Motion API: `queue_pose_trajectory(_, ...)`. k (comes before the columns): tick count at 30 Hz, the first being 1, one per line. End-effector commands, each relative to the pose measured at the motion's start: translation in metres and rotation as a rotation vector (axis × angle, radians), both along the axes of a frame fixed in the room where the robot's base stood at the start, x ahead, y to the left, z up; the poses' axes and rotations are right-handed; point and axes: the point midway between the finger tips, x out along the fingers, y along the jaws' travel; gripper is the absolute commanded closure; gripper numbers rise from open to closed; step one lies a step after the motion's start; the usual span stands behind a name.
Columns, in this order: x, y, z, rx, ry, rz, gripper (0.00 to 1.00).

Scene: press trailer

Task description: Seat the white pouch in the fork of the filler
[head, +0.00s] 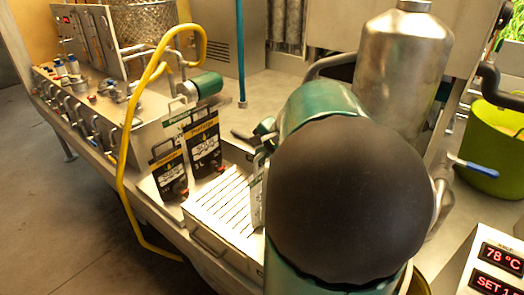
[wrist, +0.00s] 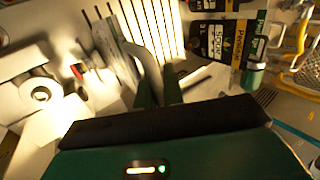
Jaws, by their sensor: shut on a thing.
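My gripper (wrist: 158,82) is at the middle of the wrist view, its dark green fingers close together. In the head view my own green and black arm link hides most of it. It is shut on a pale flat thing, seemingly the white pouch, which shows as a narrow strip (head: 258,188) beside my arm in the head view. In the wrist view a pale sheet (wrist: 118,45) lies left of the fingers, near a red and black tap (wrist: 78,71). I cannot make out the fork of the filler; my arm hides much of that area.
A slotted drip tray (head: 222,212) lies left of my arm. Black labelled pouches (head: 206,145) stand behind it. A yellow hose (head: 124,165) loops over the bench edge. A steel tank (head: 402,70), a blue-handled valve (head: 474,165) and a temperature display (head: 497,265) are at the right.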

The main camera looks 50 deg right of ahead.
Motion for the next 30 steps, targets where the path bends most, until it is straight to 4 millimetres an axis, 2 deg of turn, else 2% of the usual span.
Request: queue_pose_trajectory(30, 0.000, 0.000, -0.012, 0.002, 0.001, 0.000, 1.00)
